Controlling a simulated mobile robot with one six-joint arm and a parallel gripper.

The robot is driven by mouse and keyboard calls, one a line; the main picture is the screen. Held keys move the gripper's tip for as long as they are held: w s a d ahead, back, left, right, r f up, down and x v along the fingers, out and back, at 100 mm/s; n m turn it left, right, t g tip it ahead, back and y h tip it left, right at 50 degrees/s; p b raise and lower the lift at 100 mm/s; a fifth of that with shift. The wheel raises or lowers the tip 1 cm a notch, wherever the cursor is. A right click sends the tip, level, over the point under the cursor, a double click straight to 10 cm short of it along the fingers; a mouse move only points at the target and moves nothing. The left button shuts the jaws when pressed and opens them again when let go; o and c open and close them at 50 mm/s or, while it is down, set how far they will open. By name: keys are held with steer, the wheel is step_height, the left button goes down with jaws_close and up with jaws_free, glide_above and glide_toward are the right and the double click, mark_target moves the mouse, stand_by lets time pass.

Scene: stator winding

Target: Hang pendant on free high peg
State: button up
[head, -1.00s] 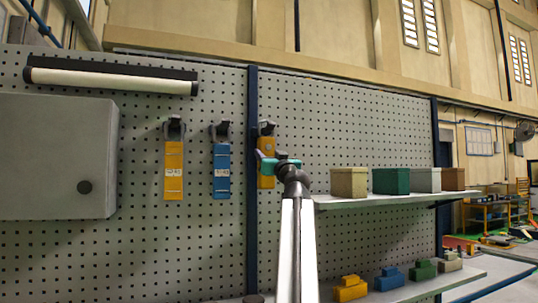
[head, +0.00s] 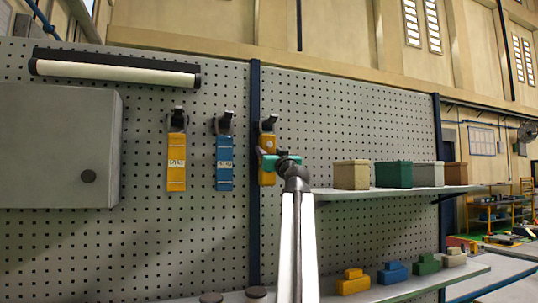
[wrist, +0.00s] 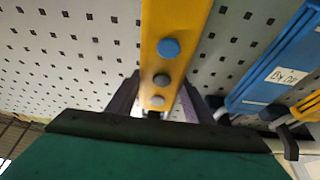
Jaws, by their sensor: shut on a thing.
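A yellow pendant (head: 267,171) with a row of buttons is in my gripper (head: 279,162). In the wrist view the fingers (wrist: 158,112) close on both sides of this yellow pendant (wrist: 173,22), near its blue and grey buttons. In the head view it hangs upright against the pegboard, its top at a black peg (head: 268,121); I cannot tell whether its ring is around that peg. A blue pendant (head: 224,174) hangs from a peg just to the left, also at the right in the wrist view (wrist: 270,65). Another yellow pendant (head: 176,176) hangs farther left.
A grey cabinet (head: 55,150) and a lamp bar (head: 115,72) are left on the pegboard (head: 340,110). Boxes stand on an upper shelf (head: 400,192) at the right. Small coloured blocks (head: 392,273) lie on the lower shelf. A dark blue post (head: 255,230) stands behind the held pendant.

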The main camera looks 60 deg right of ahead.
stand_by(0.8)
steer(key=o, duration=1.6)
steer(key=shift+o, duration=0.2)
steer(key=shift+f, duration=0.1)
steer(key=shift+s+f, duration=0.1)
steer(key=b+v, duration=0.5)
steer(key=v, duration=0.8)
steer(key=shift+s+a, duration=0.2)
steer(key=shift+a, duration=0.05)
